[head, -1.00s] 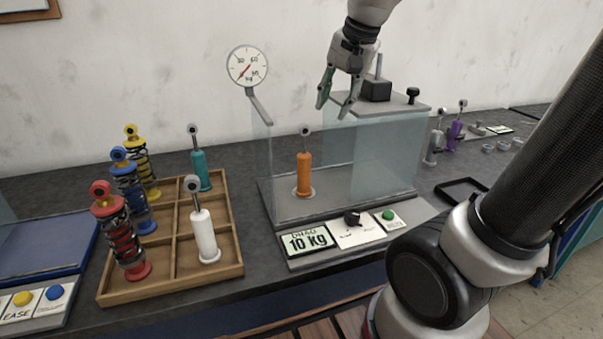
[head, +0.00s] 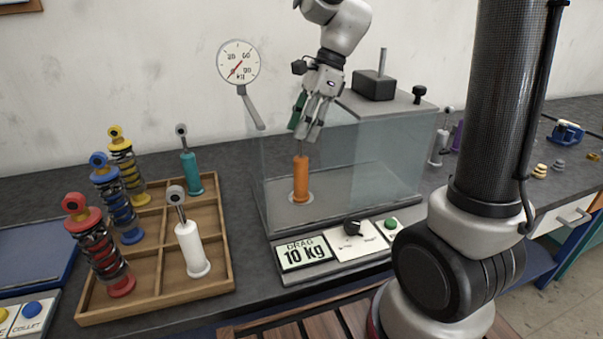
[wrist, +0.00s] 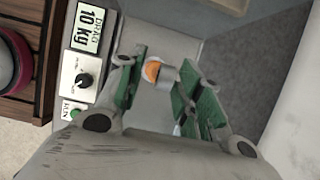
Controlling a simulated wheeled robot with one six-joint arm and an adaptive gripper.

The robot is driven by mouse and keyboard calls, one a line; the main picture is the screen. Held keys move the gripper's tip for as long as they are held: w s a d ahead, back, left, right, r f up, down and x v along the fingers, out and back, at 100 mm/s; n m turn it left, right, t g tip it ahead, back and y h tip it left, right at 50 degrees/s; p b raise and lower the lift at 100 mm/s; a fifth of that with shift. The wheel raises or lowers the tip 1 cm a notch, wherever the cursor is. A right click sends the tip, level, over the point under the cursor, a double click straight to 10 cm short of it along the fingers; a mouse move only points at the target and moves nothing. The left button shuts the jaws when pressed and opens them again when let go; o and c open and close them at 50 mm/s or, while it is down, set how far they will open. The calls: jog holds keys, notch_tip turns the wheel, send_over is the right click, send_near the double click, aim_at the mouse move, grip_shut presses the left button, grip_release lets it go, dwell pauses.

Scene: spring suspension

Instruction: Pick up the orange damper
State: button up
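The orange damper (head: 300,180) stands upright on a round pale base inside the glass-walled drag tester (head: 390,165). Its top eye is hidden behind my gripper in the head view. My gripper (head: 305,132) points down just above the damper, its fingers around or in front of the damper's rod; I cannot tell which there. In the wrist view my gripper (wrist: 155,85) is open, and the orange damper (wrist: 152,70) shows between its green-padded fingers, with a grey end towards the camera. I see no finger pressed on it.
The tester's front panel (head: 340,243) has a 10 kg display, a black knob and a green button. A dial gauge (head: 239,62) stands at its left. A wooden tray (head: 150,300) holds teal and white dampers and several coil-spring units. Glass walls surround the damper.

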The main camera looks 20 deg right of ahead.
aim_at(295, 158)
jog(key=x, duration=0.5)
jog(key=shift+w+f, duration=0.2)
jog(key=shift+w, duration=0.1)
grip_shut()
